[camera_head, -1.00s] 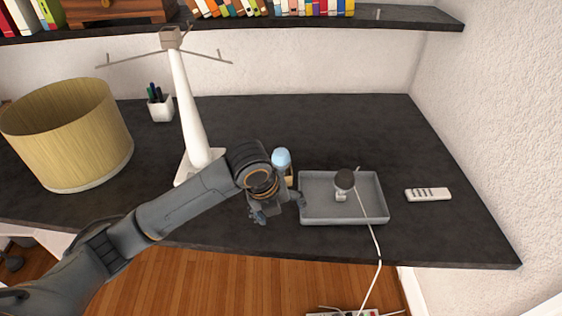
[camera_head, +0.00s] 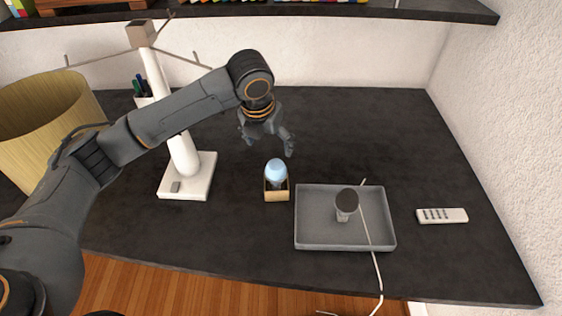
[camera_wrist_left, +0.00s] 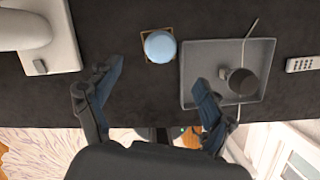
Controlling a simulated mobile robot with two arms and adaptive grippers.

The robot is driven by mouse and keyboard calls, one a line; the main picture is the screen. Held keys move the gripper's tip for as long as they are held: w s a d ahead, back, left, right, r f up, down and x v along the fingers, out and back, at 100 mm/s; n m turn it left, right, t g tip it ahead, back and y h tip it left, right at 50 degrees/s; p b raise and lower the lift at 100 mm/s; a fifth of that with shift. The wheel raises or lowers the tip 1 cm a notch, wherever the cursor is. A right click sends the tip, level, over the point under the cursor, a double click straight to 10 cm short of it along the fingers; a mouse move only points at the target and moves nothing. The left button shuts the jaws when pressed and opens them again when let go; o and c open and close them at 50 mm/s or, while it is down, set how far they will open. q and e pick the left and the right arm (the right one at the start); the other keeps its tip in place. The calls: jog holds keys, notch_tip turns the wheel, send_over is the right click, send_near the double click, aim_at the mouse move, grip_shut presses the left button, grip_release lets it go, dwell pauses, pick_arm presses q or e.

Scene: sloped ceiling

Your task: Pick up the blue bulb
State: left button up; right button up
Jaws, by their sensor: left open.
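The blue bulb (camera_head: 276,170) stands upright in a small tan open box (camera_head: 277,195) on the dark desk, just left of the grey tray. My left gripper (camera_head: 268,148) hangs above and behind the bulb in the head view, with its fingers apart and nothing between them. In the left wrist view the bulb (camera_wrist_left: 159,46) shows from above, beyond the spread fingertips of my left gripper (camera_wrist_left: 158,75) and apart from them. My right gripper is not in view.
The grey tray (camera_head: 315,242) holds a dark round-headed object (camera_head: 347,201) with a white cable. A white remote (camera_head: 442,215) lies to the right. The desk behind the tray is clear.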

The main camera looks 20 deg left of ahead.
aim_at(276, 162)
pick_arm(q)
jog(key=x, duration=0.3)
jog(key=p+x, duration=0.1)
jog(key=x, duration=0.3)
jog(key=shift+s+f, duration=0.15)
jog(key=shift+f, duration=0.2)
jog(key=shift+p+x, duration=0.75)
jog(key=shift+x, duration=2.05)
jog(key=shift+s+d, duration=0.1)
jog(key=c, duration=1.2)
jog(key=shift+c, duration=0.2)
jog(key=shift+r+b, duration=0.35)
jog(key=shift+r, duration=0.15)
notch_tip(276, 162, up, 2)
jog(key=shift+r+b, duration=0.2)
jog(key=shift+b, duration=0.25)
jog(key=s+r+b, duration=0.2)
jog(key=s+r, duration=0.7)
jog(key=s, duration=0.5)
jog(key=shift+a+r, duration=0.25)
jog(key=shift+r, duration=0.1)
